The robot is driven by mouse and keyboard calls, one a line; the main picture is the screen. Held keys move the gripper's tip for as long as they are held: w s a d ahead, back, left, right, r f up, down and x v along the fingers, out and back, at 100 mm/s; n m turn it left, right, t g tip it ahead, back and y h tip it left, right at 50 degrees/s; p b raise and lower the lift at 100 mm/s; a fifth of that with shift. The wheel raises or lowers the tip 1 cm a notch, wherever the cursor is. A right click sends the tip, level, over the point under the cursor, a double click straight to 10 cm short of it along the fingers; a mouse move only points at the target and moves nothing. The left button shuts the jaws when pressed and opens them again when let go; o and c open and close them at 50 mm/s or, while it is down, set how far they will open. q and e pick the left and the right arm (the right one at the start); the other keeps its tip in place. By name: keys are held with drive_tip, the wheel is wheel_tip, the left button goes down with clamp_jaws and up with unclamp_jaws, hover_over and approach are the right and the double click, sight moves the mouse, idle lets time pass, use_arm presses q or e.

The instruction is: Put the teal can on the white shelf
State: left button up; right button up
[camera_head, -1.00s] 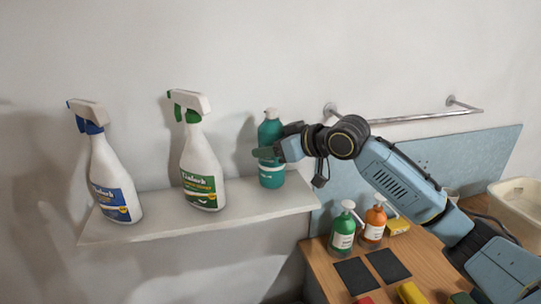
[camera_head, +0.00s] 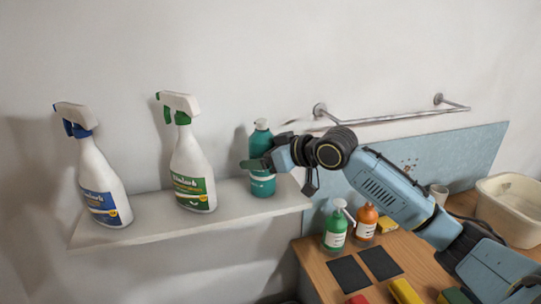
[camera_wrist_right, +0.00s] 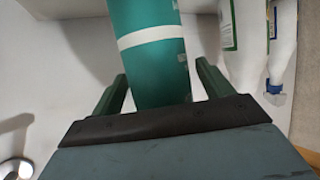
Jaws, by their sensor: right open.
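The teal can (camera_head: 262,184) stands upright on the white shelf (camera_head: 150,229), near the shelf's right end. It has a pale cap and a white band. My right gripper (camera_head: 254,164) is at the can from the right, and its fingers cross in front of the can's middle. In the right wrist view the teal can (camera_wrist_right: 150,55) sits between the two green fingers of the right gripper (camera_wrist_right: 160,88), with gaps at the sides; the jaws are open. My left gripper is not in view.
A blue-labelled spray bottle (camera_head: 102,190) and a green-labelled one (camera_head: 190,172) stand left of the can. Below right, a wooden table (camera_head: 320,272) holds a green pump bottle (camera_head: 335,232), an orange one (camera_head: 366,222) and a cream basin (camera_head: 512,210). A metal rail (camera_head: 390,118) is on the wall.

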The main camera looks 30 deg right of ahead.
drive_tip(key=b+v, duration=0.4)
drive_tip(key=v, duration=0.8)
